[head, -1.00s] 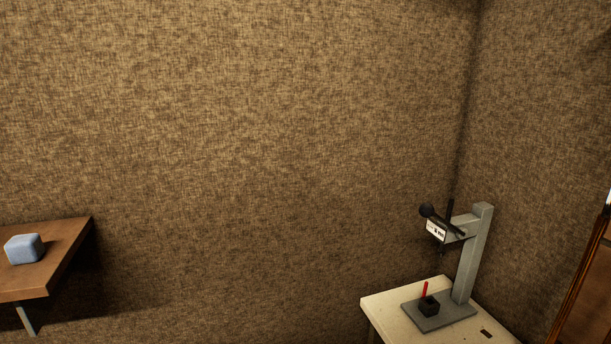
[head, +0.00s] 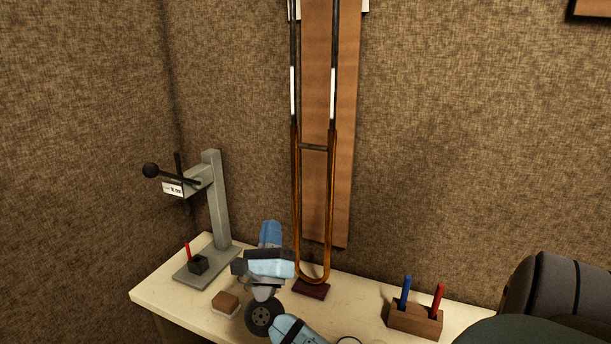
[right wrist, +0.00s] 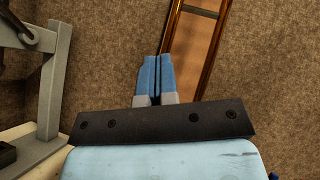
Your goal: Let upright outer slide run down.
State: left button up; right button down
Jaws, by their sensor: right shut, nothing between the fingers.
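The copper-coloured outer slide (head: 331,190) hangs upright in the head view, in front of a brown board (head: 320,215). It sits over the lower part of two dark inner tubes (head: 334,50), which carry white sleeves (head: 333,95) above its top ends. Its curved bottom is at or just above a dark red block (head: 311,290); I cannot tell if they touch. My right gripper (head: 270,230) is shut and empty, left of the slide's lower part. The right wrist view shows its blue fingers (right wrist: 154,80) together beside the slide tubes (right wrist: 215,50). My left gripper is out of view.
A grey press stand (head: 220,205) is at the left of the cream table (head: 155,290). A small brown block (head: 226,303) lies before it. A wooden holder (head: 413,319) with blue and red pens stands right of the slide. A dark rounded object (head: 560,295) fills the lower right.

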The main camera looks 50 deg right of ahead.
jog(key=w+d+r+m+g+h+p, duration=0.1)
jog(key=d+r+m+g+p, duration=0.4)
jog(key=d, duration=0.8)
notch_tip(320, 180, up, 6)
jog(key=m+g+h, duration=0.1)
jog(key=m+g, duration=0.2)
jog(key=m, duration=0.2)
jog(key=shift+w+d+g, duration=0.25)
jog(key=shift+w+g, duration=0.1)
jog(key=shift+g, duration=0.05)
jog(key=shift+f, duration=0.1)
